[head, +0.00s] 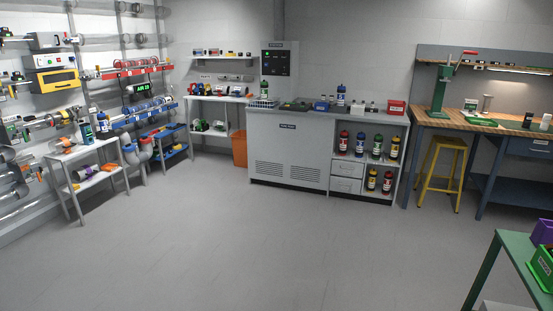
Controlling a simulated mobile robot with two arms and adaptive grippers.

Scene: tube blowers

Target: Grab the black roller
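I cannot make out for certain which thing is the black roller. Several small dark cylindrical things (215,53) stand on the wall shelf at the back. A dark upright cylinder (527,120) stands on the wooden workbench at the right, but it may be a cup or can. Neither of my grippers shows in the head view, and no part of my arms is visible.
A grey cabinet (290,145) with bottles stands at the back, beside an orange bin (239,150). A pipe rack and side table (78,152) are at left. A yellow stool (441,172) and green table (510,250) stand at right. The middle floor is clear.

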